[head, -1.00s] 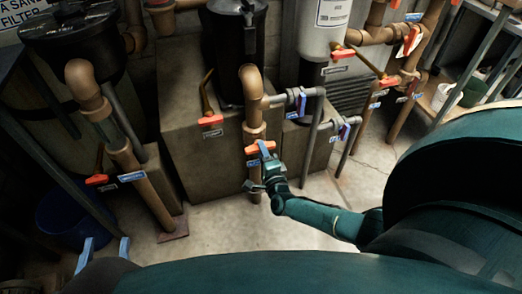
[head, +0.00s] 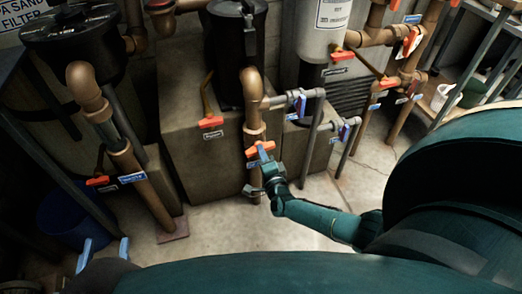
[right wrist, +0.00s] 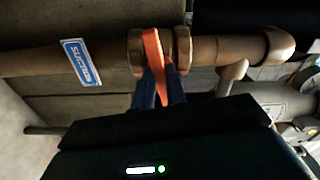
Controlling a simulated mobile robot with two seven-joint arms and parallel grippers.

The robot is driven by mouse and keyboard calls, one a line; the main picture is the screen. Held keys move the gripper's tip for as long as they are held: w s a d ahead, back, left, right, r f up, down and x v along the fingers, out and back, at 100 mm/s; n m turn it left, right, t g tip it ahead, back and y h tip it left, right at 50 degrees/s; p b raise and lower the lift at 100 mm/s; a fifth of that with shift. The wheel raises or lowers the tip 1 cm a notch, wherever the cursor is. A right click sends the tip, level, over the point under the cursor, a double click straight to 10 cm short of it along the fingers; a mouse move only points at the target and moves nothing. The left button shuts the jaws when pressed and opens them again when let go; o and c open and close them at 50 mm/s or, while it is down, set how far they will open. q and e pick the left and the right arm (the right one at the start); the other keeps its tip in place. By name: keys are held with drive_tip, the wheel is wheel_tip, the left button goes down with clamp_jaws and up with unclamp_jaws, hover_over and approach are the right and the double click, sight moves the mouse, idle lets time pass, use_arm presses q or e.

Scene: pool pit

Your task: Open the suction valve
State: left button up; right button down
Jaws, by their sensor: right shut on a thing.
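The suction valve's orange handle (head: 252,150) sits on a vertical brown pipe (head: 254,127) in the middle of the head view. In the right wrist view the orange handle (right wrist: 152,48) lies across the pipe, slightly tilted. The blue SUCTION label (right wrist: 80,62) is on the same pipe beside it. My right gripper (head: 264,154) is shut on the handle, its blue fingers on either side of it in the wrist view (right wrist: 160,78). My left gripper (head: 104,254) is open and empty at the lower left, away from the valve.
Another pipe with an orange handle (head: 97,181) and a WASTE label (head: 132,178) stands at left. Pipes with blue handles (head: 301,104) are just right of the suction pipe. A concrete block (head: 190,165) is behind it. The floor (head: 210,228) in front is clear.

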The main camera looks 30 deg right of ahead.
drive_tip(key=n+p, duration=0.2)
drive_tip(key=n, duration=1.4)
drive_tip(key=shift+n, duration=0.3)
drive_tip(key=c, duration=1.3)
unclamp_jaws()
drive_tip(key=p+v, duration=0.3)
drive_tip(key=v, duration=0.4)
